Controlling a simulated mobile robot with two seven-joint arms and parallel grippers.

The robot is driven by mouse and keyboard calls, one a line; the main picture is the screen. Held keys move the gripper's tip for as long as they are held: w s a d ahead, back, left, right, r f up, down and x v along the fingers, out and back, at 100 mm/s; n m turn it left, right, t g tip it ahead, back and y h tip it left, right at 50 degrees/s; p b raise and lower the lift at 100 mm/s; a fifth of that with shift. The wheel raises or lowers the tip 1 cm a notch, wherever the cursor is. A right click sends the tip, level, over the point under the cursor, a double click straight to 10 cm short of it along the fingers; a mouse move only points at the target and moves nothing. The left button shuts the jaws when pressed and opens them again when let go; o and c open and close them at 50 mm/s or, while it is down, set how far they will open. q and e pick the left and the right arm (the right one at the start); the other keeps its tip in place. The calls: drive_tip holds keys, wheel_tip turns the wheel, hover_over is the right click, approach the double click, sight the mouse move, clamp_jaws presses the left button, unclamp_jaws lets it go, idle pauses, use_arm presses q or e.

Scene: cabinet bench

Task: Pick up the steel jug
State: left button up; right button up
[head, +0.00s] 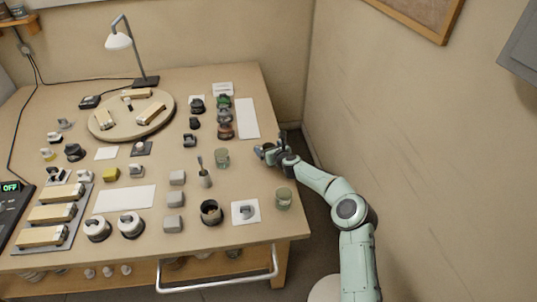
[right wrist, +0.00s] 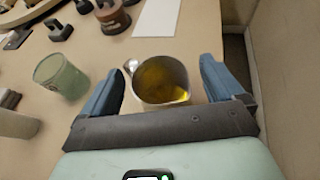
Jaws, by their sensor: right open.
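The steel jug (right wrist: 180,70) stands upright on the bench in the right wrist view, with yellow liquid inside and a small bright part at its upper left rim. My right gripper (right wrist: 158,74) is open, with one blue finger on each side of the jug and visible gaps between. In the head view my right gripper (head: 267,152) is low over the bench's right edge, and it mostly hides the jug there. My left gripper is not in view.
A green glass (head: 222,158) stands left of the gripper and also shows in the right wrist view (right wrist: 62,78). Another glass (head: 283,199) stands nearer the front edge. The wall is close on the right.

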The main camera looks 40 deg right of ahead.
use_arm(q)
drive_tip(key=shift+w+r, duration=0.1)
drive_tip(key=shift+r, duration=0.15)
use_arm(e)
drive_tip(key=shift+w+f, duration=0.1)
drive_tip(key=shift+w, duration=0.25)
drive_tip(key=shift+c, duration=0.3)
drive_tip(key=c, duration=1.2)
drive_tip(key=shift+r, duration=0.2)
drive_tip(key=shift+c, duration=0.2)
drive_tip(key=shift+r+p, duration=0.3)
drive_tip(key=shift+r, duration=0.55)
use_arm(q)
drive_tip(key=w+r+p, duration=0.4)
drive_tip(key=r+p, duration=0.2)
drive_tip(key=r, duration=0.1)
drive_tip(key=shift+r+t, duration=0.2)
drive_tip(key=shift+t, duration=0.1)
use_arm(e)
wheel_tip(320, 180, up, 18)
